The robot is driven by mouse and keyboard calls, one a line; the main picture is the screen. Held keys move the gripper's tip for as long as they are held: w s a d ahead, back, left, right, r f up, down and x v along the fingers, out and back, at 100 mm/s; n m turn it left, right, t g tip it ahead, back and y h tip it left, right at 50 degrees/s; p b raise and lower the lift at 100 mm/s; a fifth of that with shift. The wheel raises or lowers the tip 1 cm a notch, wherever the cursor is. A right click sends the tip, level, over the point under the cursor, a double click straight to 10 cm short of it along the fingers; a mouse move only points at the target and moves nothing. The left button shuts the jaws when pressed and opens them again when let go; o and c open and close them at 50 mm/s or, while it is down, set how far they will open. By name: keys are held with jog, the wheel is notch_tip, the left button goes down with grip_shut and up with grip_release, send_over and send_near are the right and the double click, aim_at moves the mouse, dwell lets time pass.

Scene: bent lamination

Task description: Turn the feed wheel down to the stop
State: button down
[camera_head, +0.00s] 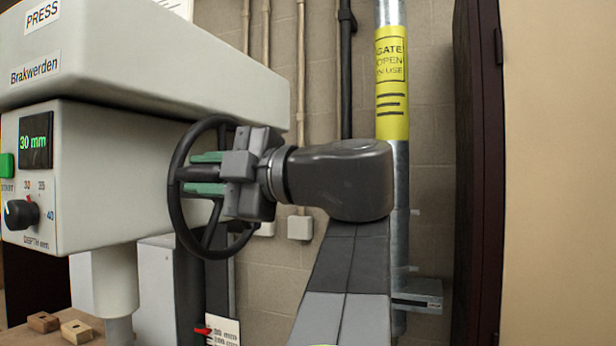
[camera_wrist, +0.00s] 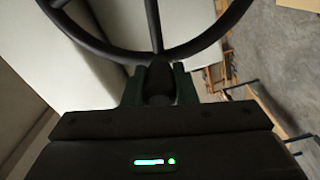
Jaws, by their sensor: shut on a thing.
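The feed wheel (camera_head: 176,215) is a black spoked handwheel on the right side of the grey press (camera_head: 90,200). My gripper (camera_head: 205,172) reaches it from the right, its green finger pads at the wheel. The press display (camera_head: 36,142) reads 30 mm. The depth knob (camera_head: 21,214) sits below it, with marks including 40. A stop is not clearly visible.
A galvanized post (camera_head: 391,165) with a yellow sign stands behind my arm. A dark door edge (camera_head: 478,170) is to the right. Wooden blocks (camera_head: 76,331) lie at bottom left.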

jog(key=shift+f, duration=0.4)
jog(key=c, duration=1.2)
grip_release()
jog(key=shift+o, duration=0.2)
jog(key=shift+r, duration=0.1)
jog(key=shift+v, duration=0.85)
jog(key=b+v, duration=0.2)
jog(key=v, duration=1)
jog(key=shift+b, duration=0.4)
jog(key=shift+a+r, duration=0.1)
jog(key=shift+r, duration=0.05)
